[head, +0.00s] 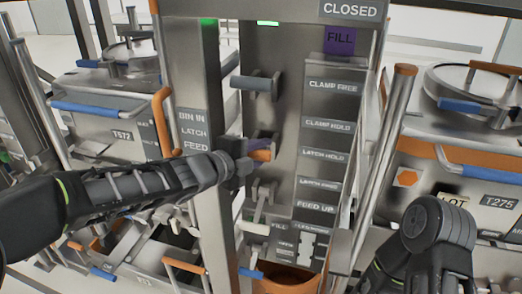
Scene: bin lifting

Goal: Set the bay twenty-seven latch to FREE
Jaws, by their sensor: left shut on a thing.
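My left gripper (250,156) reaches in from the left and is shut on the orange latch handle (263,155), mostly hidden by the fingers. The handle is about level with the "LATCH HOLD" label (325,155) on the bay's grey panel. Below that is a blurred label that seems to read "LATCH FREE" (319,184). The left post (195,130) carries the labels "BIN IN", "LATCH" and "FEED". No bay number can be read on this panel. My right arm shows at lower right, but its gripper is out of view.
A grey clamp handle (255,82) sits above the latch, near "CLAMP FREE" (333,87). A pale lever (257,228) is below. Bins T572 (105,110) and T275 (480,175) stand left and right. A slanted metal pole (385,160) stands close right of the panel.

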